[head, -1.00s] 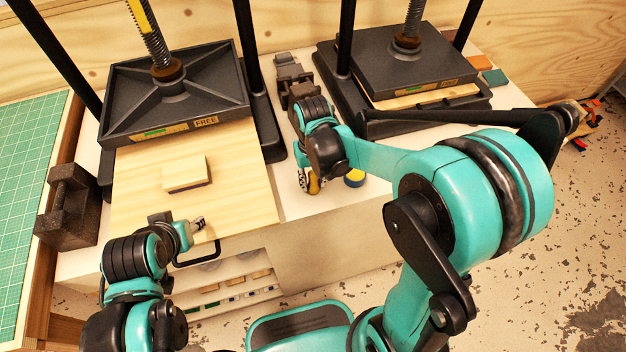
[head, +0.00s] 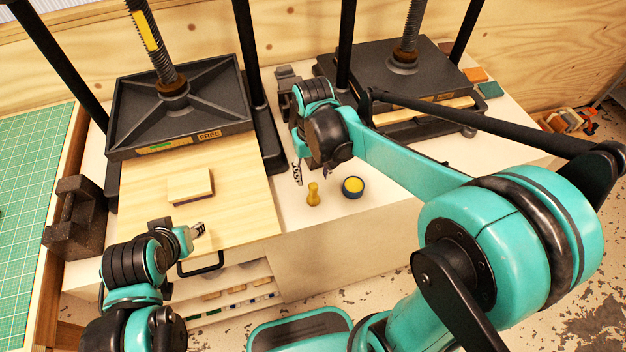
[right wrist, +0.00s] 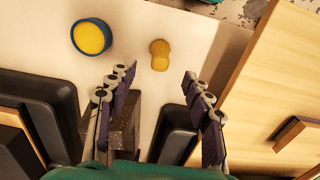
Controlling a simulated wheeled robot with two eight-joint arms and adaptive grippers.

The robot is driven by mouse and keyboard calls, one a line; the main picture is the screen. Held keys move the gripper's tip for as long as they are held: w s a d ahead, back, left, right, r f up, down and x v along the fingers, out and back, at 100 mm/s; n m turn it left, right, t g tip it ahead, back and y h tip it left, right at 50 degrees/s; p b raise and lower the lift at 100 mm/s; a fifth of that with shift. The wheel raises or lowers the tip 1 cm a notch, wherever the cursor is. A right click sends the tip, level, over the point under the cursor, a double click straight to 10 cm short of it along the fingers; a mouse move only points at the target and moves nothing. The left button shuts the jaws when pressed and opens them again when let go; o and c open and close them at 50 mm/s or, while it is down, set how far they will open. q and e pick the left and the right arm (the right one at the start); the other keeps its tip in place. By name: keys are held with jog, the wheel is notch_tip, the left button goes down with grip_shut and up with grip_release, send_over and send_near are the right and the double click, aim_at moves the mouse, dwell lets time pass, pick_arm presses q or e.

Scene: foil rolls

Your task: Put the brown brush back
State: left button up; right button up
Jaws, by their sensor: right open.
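A small yellow-brown brush (head: 313,193) stands on the white bench top, in front of my right gripper and left of a blue pot (head: 353,187) with yellow contents. In the right wrist view the brush (right wrist: 160,54) shows end-on, beyond the fingertips and free of them, with the blue pot (right wrist: 91,37) to its left. My right gripper (right wrist: 157,82) is open and empty; in the head view its fingers (head: 297,172) hang just behind and left of the brush. My left gripper (head: 198,230) is over the front of a wooden board, near a black handle; its jaw opening is too small to judge.
Two black screw presses (head: 180,113) (head: 390,72) stand at the back. A wooden block (head: 190,186) lies on the wooden board (head: 140,215) at left. A dark iron weight (head: 75,215) sits beside it, near a green cutting mat (head: 35,190). Bench front around the pot is clear.

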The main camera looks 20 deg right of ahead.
pick_arm(q)
jog(key=shift+r+p, duration=0.3)
jog(key=shift+r, duration=0.15)
pick_arm(e)
notch_tip(320, 180, up, 3)
jog(key=shift+s, duration=0.1)
jog(key=s+d+r+t, duration=0.1)
jog(key=s+d+t, duration=0.3)
jog(key=s+t, duration=0.3)
jog(key=s, duration=0.3)
jog(key=shift+d+r, duration=0.35)
jog(key=shift+r, duration=0.05)
pick_arm(q)
notch_tip(320, 180, down, 3)
jog(key=b, duration=0.3)
jog(key=shift+f, duration=0.15)
jog(key=shift+r, duration=0.2)
pick_arm(e)
notch_tip(320, 180, down, 3)
jog(key=shift+r, duration=0.1)
